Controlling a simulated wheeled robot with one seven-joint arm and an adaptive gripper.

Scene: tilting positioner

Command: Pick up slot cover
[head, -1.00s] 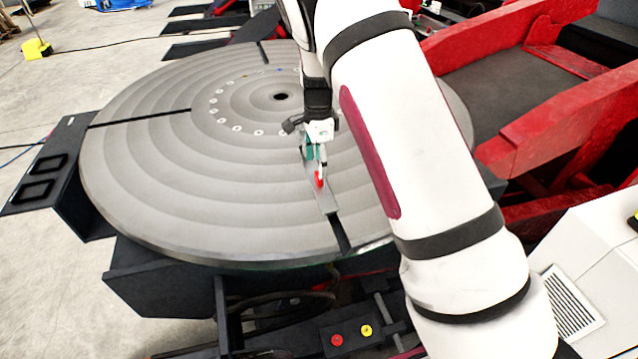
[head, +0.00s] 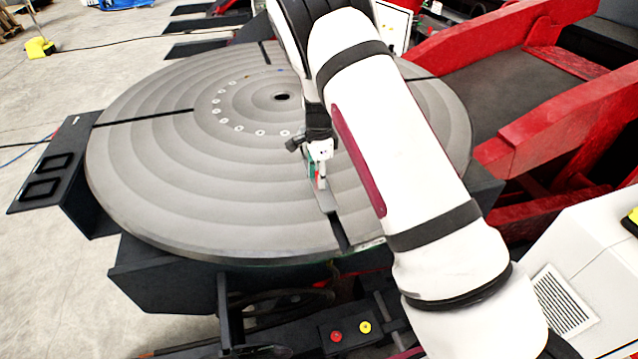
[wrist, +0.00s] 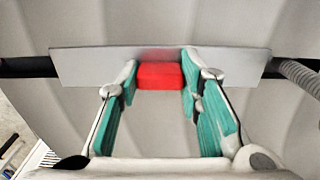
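The slot cover is a flat grey plate (wrist: 90,66) with a red block (wrist: 160,76) as its grip. In the head view the plate (head: 327,203) lies along a radial slot near the front of the round table. My gripper (head: 320,186) is down at the cover, pointing at the table. In the wrist view my gripper's (wrist: 160,80) two teal-padded fingers stand on either side of the red block, with almost no gap visible. I cannot tell whether they press on it. The fingers mostly hide the block in the head view.
The round grey table (head: 170,190) has concentric rings, dark slots and a centre hole. Red steel beams (head: 560,125) stand close at the right. A white cabinet (head: 590,270) is at the lower right. The table top around the cover is clear.

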